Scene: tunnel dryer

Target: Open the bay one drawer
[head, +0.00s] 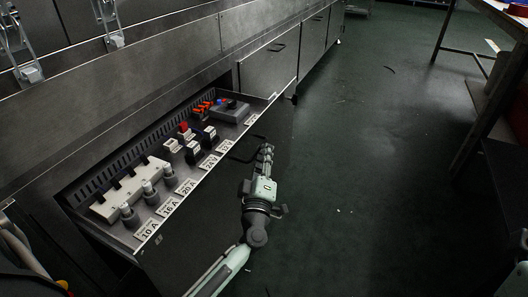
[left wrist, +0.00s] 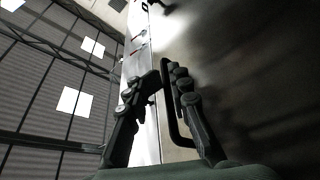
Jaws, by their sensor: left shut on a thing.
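The drawer (head: 189,204) is pulled out from the grey metal cabinet, with its inside showing. It holds a power strip, grey plugs, switches and a grey box, with labels such as 10 A and 24 V along the front edge. Its black bar handle (head: 243,153) is on the front face, and it also shows in the left wrist view (left wrist: 172,118). My left gripper (head: 265,152) is shut on this handle, with one finger on each side of the bar in the left wrist view (left wrist: 170,72). My right gripper is not in view.
A closed drawer front (head: 268,68) with its own handle is farther along the cabinet. Metal latches (head: 30,73) are on the upper panel. The dark green floor (head: 370,160) is clear in the middle. A table (head: 507,20) stands at the right.

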